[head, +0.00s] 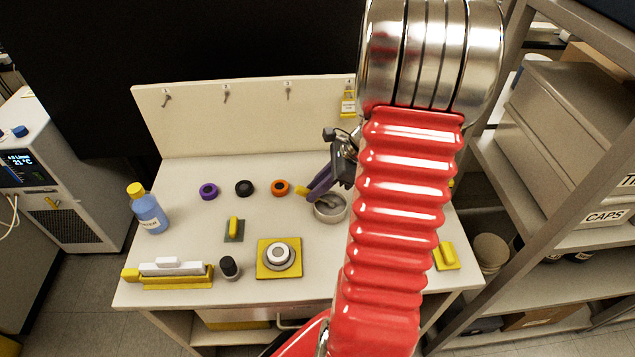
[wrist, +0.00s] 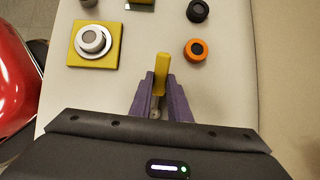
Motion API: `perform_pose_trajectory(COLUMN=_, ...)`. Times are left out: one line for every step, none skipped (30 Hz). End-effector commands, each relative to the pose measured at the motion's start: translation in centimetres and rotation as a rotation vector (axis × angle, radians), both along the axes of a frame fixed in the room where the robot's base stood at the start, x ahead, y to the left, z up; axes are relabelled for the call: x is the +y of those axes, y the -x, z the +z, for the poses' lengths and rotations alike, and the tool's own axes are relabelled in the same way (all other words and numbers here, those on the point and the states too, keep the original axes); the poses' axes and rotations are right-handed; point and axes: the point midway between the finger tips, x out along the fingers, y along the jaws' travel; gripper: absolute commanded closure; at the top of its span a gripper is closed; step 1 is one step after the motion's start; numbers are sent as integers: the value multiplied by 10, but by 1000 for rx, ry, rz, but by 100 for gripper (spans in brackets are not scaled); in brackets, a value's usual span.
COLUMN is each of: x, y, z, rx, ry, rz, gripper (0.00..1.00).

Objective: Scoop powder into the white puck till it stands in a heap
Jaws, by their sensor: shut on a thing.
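The white puck (head: 278,253) sits on a round grey base on a yellow square plate (head: 263,270), near the front middle of the table. It also shows at upper left in the wrist view (wrist: 91,41); its middle looks grey. My gripper (head: 318,186) has purple fingers and is over a metal bowl (head: 331,219), right of the puck. In the wrist view the fingers (wrist: 161,92) are shut on a yellow handle (wrist: 161,70), with a small grey part between them. The tool's working end is mostly hidden, and I cannot tell whether it carries powder. The bowl's inside looks grey.
Purple (head: 208,190), black (head: 244,188) and orange (head: 280,187) rings lie behind the puck. A blue bottle (head: 150,215), a yellow-and-white block (head: 172,272) and a black-capped jar (head: 229,268) stand left. My arm hides the table's right part.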

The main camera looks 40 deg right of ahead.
Motion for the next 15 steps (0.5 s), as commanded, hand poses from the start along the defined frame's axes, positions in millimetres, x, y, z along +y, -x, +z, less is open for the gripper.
perform_pose_trajectory(x=0, y=0, z=-3, rx=1, ry=-1, rz=0, gripper=100)
perform_pose_trajectory(x=0, y=0, z=-4, rx=1, ry=-1, rz=0, gripper=100)
perform_pose_trajectory(x=0, y=0, z=-6, rx=1, ry=-1, rz=0, gripper=100)
perform_pose_trajectory(x=0, y=0, z=-7, rx=1, ry=-1, rz=0, gripper=100)
perform_pose_trajectory(x=0, y=0, z=-8, rx=1, ry=-1, rz=0, gripper=100)
perform_pose_trajectory(x=0, y=0, z=-8, rx=1, ry=-1, rz=0, gripper=100)
perform_pose_trajectory(x=0, y=0, z=-9, rx=1, ry=-1, rz=0, gripper=100)
perform_pose_trajectory(x=0, y=0, z=-9, rx=0, ry=0, rz=-1, gripper=100)
perform_pose_trajectory(x=0, y=0, z=-9, rx=0, ry=0, rz=-1, gripper=100)
perform_pose_trajectory(x=0, y=0, z=-10, rx=0, ry=0, rz=-1, gripper=100)
perform_pose_trajectory(x=0, y=0, z=-10, rx=0, ry=0, rz=-1, gripper=100)
perform_pose_trajectory(x=0, y=0, z=-10, rx=0, ry=0, rz=-1, gripper=100)
perform_pose_trajectory(x=0, y=0, z=-9, rx=0, ry=0, rz=-1, gripper=100)
perform_pose_trajectory(x=0, y=0, z=-9, rx=0, ry=0, rz=-1, gripper=100)
perform_pose_trajectory(x=0, y=0, z=-9, rx=0, ry=0, rz=-1, gripper=100)
